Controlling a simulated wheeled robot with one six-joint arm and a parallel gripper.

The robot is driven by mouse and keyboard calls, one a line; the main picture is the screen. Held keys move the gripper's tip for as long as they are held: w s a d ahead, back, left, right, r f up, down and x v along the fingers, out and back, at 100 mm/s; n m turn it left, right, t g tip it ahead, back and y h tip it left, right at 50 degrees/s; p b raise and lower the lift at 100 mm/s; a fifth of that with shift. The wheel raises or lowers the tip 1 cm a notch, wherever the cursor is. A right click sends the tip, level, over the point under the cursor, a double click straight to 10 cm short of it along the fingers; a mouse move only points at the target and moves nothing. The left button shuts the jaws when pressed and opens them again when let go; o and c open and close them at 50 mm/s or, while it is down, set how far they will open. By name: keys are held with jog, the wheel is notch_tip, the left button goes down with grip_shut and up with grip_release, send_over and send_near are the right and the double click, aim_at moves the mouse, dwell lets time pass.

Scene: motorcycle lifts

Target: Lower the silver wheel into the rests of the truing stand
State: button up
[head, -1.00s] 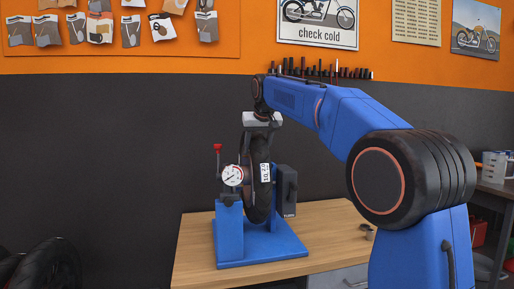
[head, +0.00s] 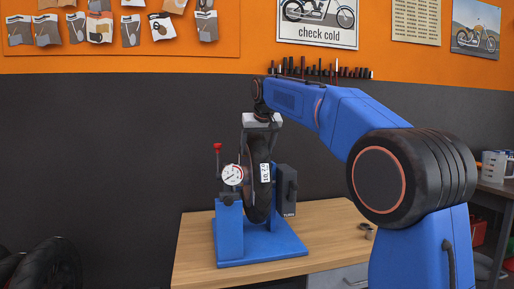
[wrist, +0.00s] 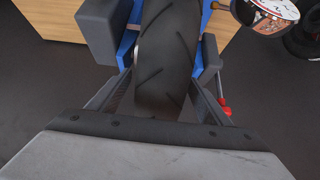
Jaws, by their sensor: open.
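The wheel with its black tyre (head: 257,200) stands upright between the two posts of the blue truing stand (head: 262,250) in the head view. A white label is on the tyre's side. Its rim is mostly hidden, and I cannot see whether the axle sits in the rests. My gripper (head: 262,127) is at the top of the wheel. In the wrist view, the open fingers of my gripper (wrist: 164,88) lie on either side of the tyre (wrist: 168,45), with small gaps visible.
A dial gauge (head: 232,175) and a red-knobbed lever (head: 217,150) are on the stand's left side. The stand is on a wooden bench (head: 335,220) with free room at the right. Small metal parts (head: 368,230) lie near the bench's right edge. Dark tyres stand at lower left.

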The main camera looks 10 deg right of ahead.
jog(key=v, duration=1.8)
jog(key=s+d+f+g, duration=0.1)
jog(key=s+d+f, duration=0.2)
jog(key=s+f, duration=1.8)
jog(key=s+d+f+g, duration=0.1)
jog(key=s+d+f, duration=0.3)
jog(key=s+f, duration=1.6)
notch_tip(320, 180, down, 7)
jog(key=shift+s+d+f+g, duration=0.1)
jog(key=shift+s+d+g, duration=0.05)
jog(key=shift+s+g, duration=0.2)
